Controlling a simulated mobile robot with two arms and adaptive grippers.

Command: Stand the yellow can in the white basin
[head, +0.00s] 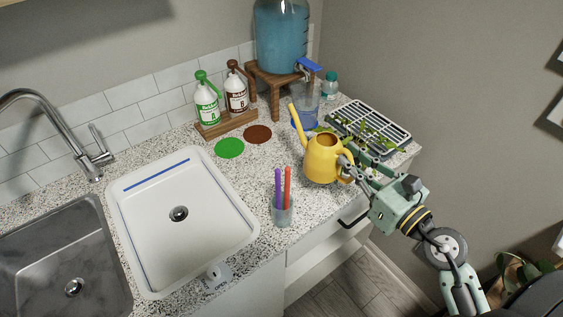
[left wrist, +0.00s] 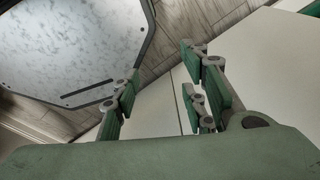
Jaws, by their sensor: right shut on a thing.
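The yellow can (head: 322,160) is a watering can, upright at the right part of the speckled counter, with its spout toward the back left. My right gripper (head: 346,165) is shut on the can's handle at its right side. I cannot tell whether the can's base touches the counter. The white basin (head: 143,251) is to the left, empty, with a drain in its floor and a blue line near its back edge. My left gripper (left wrist: 160,92) shows only in the left wrist view, with its fingers apart and nothing between them.
A cup with purple and red pens (head: 283,212) stands between basin and can. Green (head: 230,148) and brown (head: 258,134) discs lie behind, near two pump bottles on a wooden stand (head: 228,124). A seedling tray (head: 392,131) and a blue water dispenser (head: 281,38) are at the back right.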

